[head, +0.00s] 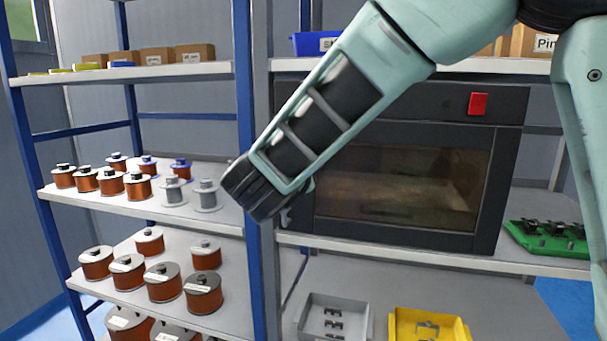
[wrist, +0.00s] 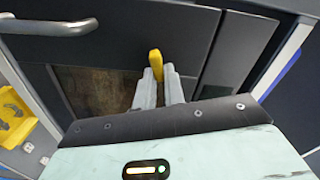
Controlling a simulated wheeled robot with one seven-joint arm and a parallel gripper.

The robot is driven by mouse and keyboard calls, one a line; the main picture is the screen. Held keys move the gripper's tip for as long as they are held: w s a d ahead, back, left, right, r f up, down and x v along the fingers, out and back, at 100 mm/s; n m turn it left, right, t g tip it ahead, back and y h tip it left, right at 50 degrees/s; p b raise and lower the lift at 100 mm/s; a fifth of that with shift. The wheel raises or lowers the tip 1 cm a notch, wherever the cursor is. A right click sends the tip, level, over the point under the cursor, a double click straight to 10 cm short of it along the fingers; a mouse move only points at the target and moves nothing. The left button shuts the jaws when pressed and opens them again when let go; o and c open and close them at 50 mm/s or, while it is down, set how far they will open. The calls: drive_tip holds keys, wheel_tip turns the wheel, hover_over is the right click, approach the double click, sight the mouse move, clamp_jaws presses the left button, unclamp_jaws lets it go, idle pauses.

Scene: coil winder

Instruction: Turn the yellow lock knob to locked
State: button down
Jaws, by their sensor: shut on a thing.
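The yellow lock knob (wrist: 155,62) stands out from the dark front of the cabinet machine (wrist: 140,32) in the wrist view. My gripper (wrist: 158,78) has its two grey fingers closed at the knob, and the knob's tip shows between and beyond them. In the head view my gripper (head: 287,214) is at the lower left of the same machine (head: 400,110), by its left edge. There my arm hides the knob. The knob's exact turn angle cannot be told.
A red switch (head: 478,104) is at the machine's upper right. A blue shelf post (head: 245,120) and coils (head: 138,185) are left of my gripper. A green tray (head: 545,238) is right.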

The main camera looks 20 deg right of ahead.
drive_tip(key=m+b, duration=0.4)
drive_tip(key=b, duration=0.1)
drive_tip(key=shift+d+f+b, duration=0.1)
drive_tip(key=shift+f+b, duration=0.2)
drive_tip(key=c, duration=1.5)
unclamp_jaws()
drive_tip(key=v, duration=1.7)
drive_tip(key=shift+s+r, duration=0.1)
drive_tip(key=shift+s, duration=0.05)
